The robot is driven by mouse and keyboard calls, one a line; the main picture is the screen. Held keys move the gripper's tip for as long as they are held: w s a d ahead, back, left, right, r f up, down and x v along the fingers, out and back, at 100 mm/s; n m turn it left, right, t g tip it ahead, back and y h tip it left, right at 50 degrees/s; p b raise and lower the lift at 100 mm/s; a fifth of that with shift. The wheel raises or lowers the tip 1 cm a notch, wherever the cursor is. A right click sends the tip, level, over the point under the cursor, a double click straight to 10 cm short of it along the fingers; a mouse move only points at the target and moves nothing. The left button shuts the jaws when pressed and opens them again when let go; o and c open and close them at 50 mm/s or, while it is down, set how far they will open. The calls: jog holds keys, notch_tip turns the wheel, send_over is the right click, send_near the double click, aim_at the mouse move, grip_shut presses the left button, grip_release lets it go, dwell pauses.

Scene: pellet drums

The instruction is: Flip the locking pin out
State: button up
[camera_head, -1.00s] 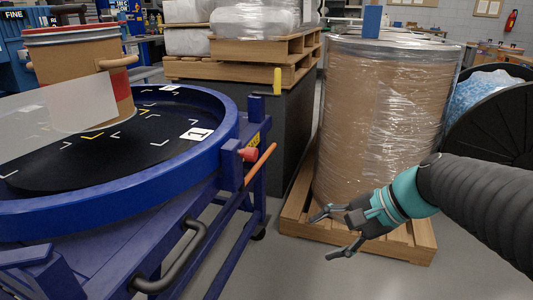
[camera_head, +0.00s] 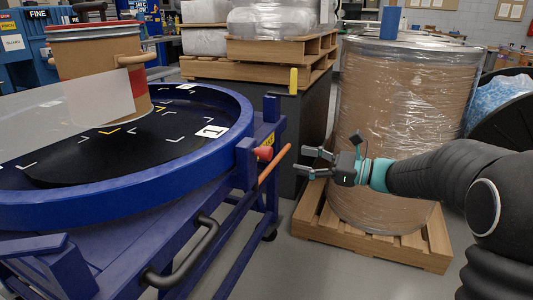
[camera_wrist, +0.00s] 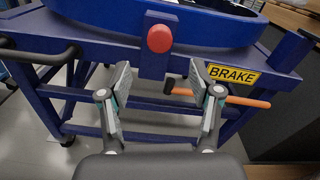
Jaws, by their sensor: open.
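The likely locking pin is the red knob (camera_head: 264,154) on the side of the blue turntable cart, below the turntable rim (camera_head: 190,186). In the wrist view the red knob (camera_wrist: 160,38) faces me on a blue bracket, above and between my fingertips. My gripper (camera_head: 304,161) is open and empty, just right of the knob in the head view and apart from it. In the wrist view my gripper (camera_wrist: 158,80) has its fingers spread below the knob. The pin's shaft is hidden behind the knob.
An orange lever (camera_head: 274,165) sticks out below the knob, near a yellow BRAKE label (camera_wrist: 235,76). A black handle (camera_head: 183,255) is on the cart's near side. A drum (camera_head: 100,66) stands on the turntable. A wrapped drum (camera_head: 400,110) on a pallet (camera_head: 375,248) stands behind my arm.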

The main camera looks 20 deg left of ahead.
aim_at(271, 154)
jog(key=a, duration=1)
jog(key=shift+w+a+p, duration=0.3)
jog(key=shift+w+a, duration=0.05)
jog(key=shift+w, duration=0.05)
grip_shut()
jog(key=shift+s, duration=0.1)
